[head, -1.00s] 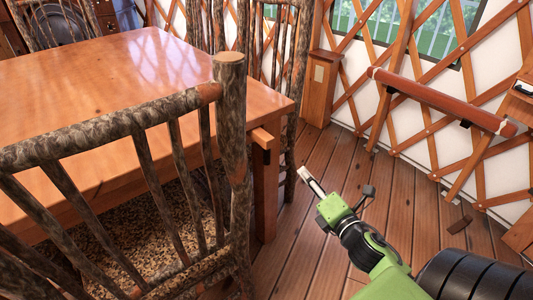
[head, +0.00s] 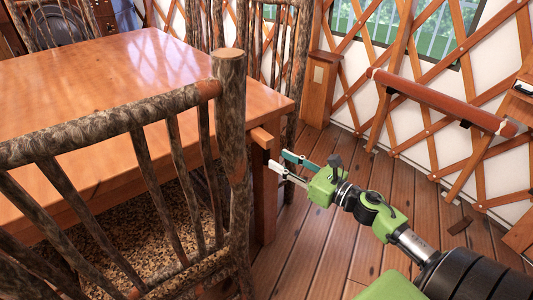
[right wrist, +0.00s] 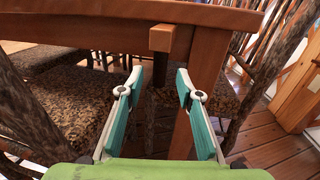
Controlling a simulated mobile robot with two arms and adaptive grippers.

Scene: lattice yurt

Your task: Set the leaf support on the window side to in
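The wooden table (head: 130,80) fills the left of the head view. The leaf support (head: 262,137) is a square wooden bar that sticks out from under the tabletop at the near right corner, with a dark piece (head: 266,157) below its end. My right gripper (head: 277,160) is open, close to that dark piece. In the right wrist view the support (right wrist: 163,38) shows end-on above and beyond the open fingers (right wrist: 160,73). The dark piece hangs beyond the gap between the fingers; I cannot tell whether they touch it. My left gripper is out of view.
A log chair (head: 231,110) stands close in front of the table, left of my right arm. More chairs stand around the table. A lattice wall with windows and a slanted wooden rail (head: 440,100) runs along the right. Plank floor (head: 330,240) lies open between.

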